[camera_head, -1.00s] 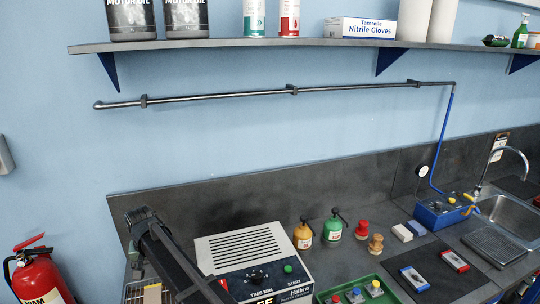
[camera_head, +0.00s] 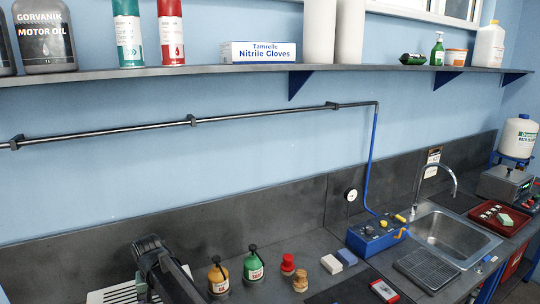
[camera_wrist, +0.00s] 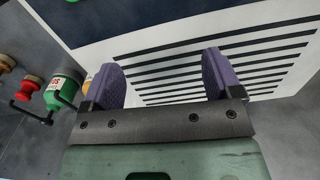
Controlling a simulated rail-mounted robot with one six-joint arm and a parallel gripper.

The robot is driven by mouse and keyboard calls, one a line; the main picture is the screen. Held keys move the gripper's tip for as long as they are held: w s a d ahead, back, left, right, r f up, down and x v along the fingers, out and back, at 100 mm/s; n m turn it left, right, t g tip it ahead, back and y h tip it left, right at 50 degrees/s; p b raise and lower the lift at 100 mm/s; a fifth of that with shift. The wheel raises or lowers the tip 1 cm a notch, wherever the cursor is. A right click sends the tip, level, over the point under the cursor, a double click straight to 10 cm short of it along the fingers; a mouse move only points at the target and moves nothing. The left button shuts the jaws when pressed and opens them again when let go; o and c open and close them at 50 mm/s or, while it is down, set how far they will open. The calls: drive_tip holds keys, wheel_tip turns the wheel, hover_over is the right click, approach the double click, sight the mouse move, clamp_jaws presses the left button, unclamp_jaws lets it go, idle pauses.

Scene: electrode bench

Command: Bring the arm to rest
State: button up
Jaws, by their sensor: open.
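My gripper (camera_wrist: 165,85) shows in the wrist view with its two purple-padded fingers spread apart and nothing between them. Beyond the fingers is the white slatted casing (camera_wrist: 190,65) of a bench machine; I cannot tell the exact gap to it. In the head view my dark arm stands at the bottom left, in front of the white machine (camera_head: 112,294), of which only a slatted corner shows. My fingertips are out of sight in the head view.
An orange bottle (camera_head: 218,280), a green bottle (camera_head: 254,268), a red knob-topped piece (camera_head: 287,264) and a wooden one (camera_head: 300,281) stand right of my arm. A blue box (camera_head: 376,236) and sink (camera_head: 455,236) lie further right. A loaded shelf (camera_head: 250,71) runs above.

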drive_tip(key=d+m, duration=0.2)
drive_tip(key=d, duration=2.8)
drive_tip(key=s+d+m, duration=0.1)
drive_tip(key=s+d, duration=0.4)
drive_tip(key=d, duration=0.3)
drive_tip(key=s+d+m, duration=0.1)
drive_tip(key=s+d, duration=0.4)
drive_tip(key=d, duration=0.4)
drive_tip(key=shift+m, duration=0.3)
drive_tip(key=f+b, duration=0.1)
drive_tip(key=d+f+b, duration=0.1)
drive_tip(key=f+b, duration=0.3)
drive_tip(key=shift+s+d+f, duration=0.2)
drive_tip(key=shift+s+d, duration=0.05)
drive_tip(key=shift+d, duration=0.05)
